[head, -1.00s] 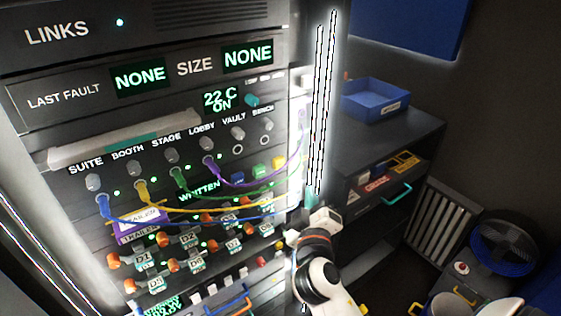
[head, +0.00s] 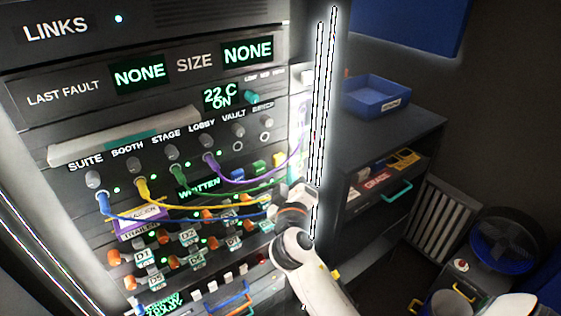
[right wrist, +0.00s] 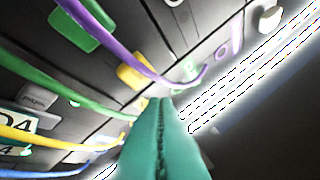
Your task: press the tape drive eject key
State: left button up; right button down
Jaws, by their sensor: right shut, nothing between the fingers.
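The rack panel carries a row with a lit WRITTEN display (head: 198,188). To its right sit a green key (head: 260,167) and a yellow key (head: 279,158). Their lettering is too small to read, so I cannot tell which is the eject key. My right gripper (head: 290,192) is at the panel's right edge, just below these keys. In the right wrist view its teal fingers (right wrist: 163,104) are shut and empty, their tips just below the yellow key (right wrist: 135,72). The green key (right wrist: 75,30) is further up-left. Contact with the panel cannot be told. My left gripper is out of view.
Purple (right wrist: 130,52), green (right wrist: 60,92), yellow and blue cables hang across the panel near the gripper. A bright light strip (head: 320,120) runs along the rack's right edge. A dark cabinet with a blue tray (head: 376,97) stands to the right.

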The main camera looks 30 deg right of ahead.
aim_at(284, 159)
jog(key=shift+w+a, duration=0.1)
jog(key=shift+w, duration=0.8)
jog(key=shift+w, duration=0.1)
dwell(1.3)
jog(key=shift+w, duration=0.35)
jog(key=shift+w+b, duration=0.35)
jog(key=shift+w, duration=0.05)
dwell(0.6)
jog(key=shift+s, duration=0.85)
jog(key=s, duration=0.5)
jog(key=shift+d+p, duration=0.2)
jog(key=shift+p, duration=0.1)
